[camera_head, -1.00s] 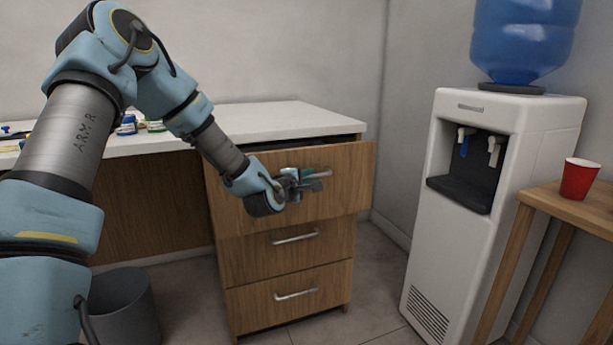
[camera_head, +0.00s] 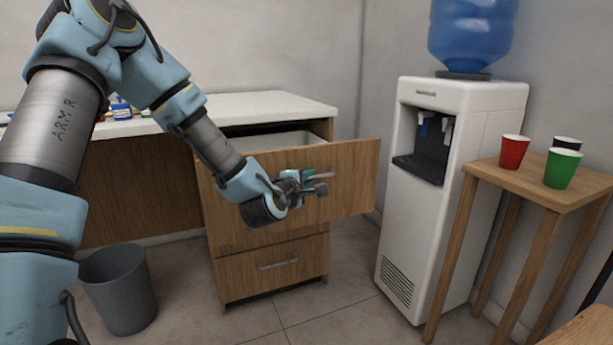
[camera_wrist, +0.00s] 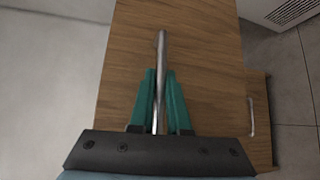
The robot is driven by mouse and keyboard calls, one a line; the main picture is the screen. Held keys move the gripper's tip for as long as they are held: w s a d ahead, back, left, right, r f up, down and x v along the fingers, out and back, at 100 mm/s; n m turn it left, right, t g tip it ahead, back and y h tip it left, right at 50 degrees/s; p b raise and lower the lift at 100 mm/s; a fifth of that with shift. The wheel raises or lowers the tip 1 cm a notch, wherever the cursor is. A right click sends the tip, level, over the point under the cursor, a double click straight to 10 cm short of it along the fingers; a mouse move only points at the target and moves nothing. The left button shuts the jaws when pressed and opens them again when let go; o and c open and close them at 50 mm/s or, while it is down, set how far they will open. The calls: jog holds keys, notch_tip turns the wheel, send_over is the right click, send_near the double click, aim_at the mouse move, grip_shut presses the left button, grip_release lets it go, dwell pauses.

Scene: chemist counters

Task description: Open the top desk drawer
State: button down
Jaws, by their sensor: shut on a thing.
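The top desk drawer (camera_head: 345,185) has a wooden front and is pulled well out from the desk (camera_head: 290,103). Its pale inside shows behind the front. My gripper (camera_head: 312,183) is at the drawer front, shut on the metal handle (camera_head: 322,174). In the wrist view, the green fingers of my gripper (camera_wrist: 160,100) lie on both sides of the handle (camera_wrist: 161,50), against the wooden front (camera_wrist: 205,75). A lower drawer (camera_head: 275,268) with its own handle is shut. The middle drawer is hidden behind the open top drawer.
A grey bin (camera_head: 120,290) stands on the floor at left. A water dispenser (camera_head: 450,200) stands right of the desk. A wooden side table (camera_head: 510,178) at right holds a red cup (camera_head: 513,152), a green cup (camera_head: 562,169) and a dark cup (camera_head: 567,143). Floor in front is clear.

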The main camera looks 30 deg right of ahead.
jog(key=shift+s, duration=0.2)
jog(key=c, duration=0.9)
grip_release()
jog(key=shift+a, duration=0.1)
jog(key=v, duration=1)
jog(key=shift+s+a, duration=0.2)
jog(key=shift+a, duration=0.05)
